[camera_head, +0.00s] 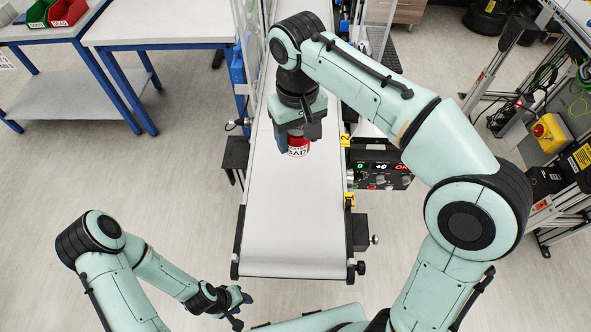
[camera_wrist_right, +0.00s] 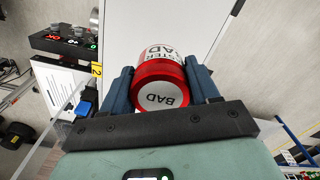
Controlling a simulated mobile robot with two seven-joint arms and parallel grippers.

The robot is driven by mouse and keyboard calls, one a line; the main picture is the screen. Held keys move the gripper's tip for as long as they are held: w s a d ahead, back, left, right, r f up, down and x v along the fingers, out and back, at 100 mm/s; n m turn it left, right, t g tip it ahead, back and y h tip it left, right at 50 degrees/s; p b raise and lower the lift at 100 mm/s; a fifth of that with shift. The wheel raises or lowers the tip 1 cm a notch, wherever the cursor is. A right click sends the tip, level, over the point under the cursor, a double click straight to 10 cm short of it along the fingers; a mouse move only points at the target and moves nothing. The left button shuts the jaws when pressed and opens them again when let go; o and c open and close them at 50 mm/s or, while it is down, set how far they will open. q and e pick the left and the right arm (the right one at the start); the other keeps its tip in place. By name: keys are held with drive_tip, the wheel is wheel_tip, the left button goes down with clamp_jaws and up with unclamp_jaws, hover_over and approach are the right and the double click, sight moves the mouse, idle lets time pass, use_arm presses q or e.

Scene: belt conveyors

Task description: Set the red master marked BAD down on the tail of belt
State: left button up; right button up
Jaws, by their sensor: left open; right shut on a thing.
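The red master (camera_head: 298,147) is a red can with a white label and the word BAD. My right gripper (camera_head: 297,132) is shut on it, over the white belt (camera_head: 295,225). I cannot tell whether the master touches the belt. My left gripper (camera_head: 238,306) is open and empty, low in the head view, left of the belt's near end.
A control box (camera_head: 380,171) with lit displays stands right of the belt. A yellow tag marked 2 (camera_head: 345,140) is at the belt's right edge. A table (camera_head: 160,25) and red and green bins (camera_head: 57,12) are at the upper left. The near belt surface is clear.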

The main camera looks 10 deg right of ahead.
drive_tip(key=b, duration=0.1)
hover_over(296, 178)
wheel_tip(296, 178, down, 8)
drive_tip(key=shift+s+r, duration=0.15)
drive_tip(key=shift+r, duration=0.05)
use_arm(q)
drive_tip(key=shift+s+f+b, duration=0.5)
drive_tip(key=shift+s+f, duration=0.9)
drive_tip(key=shift+f, duration=0.25)
use_arm(e)
drive_tip(key=shift+f, duration=2.3)
drive_tip(key=shift+f, duration=0.1)
drive_tip(key=shift+f, duration=0.15)
drive_tip(key=o, duration=1.2)
use_arm(q)
drive_tip(key=shift+s+f, duration=0.1)
use_arm(e)
drive_tip(key=shift+o, duration=0.2)
wheel_tip(296, 178, up, 12)
drive_tip(key=shift+r+p, duration=0.25)
drive_tip(key=shift+p, duration=1)
use_arm(q)
drive_tip(key=w+r, duration=0.3)
drive_tip(key=shift+r, duration=0.25)
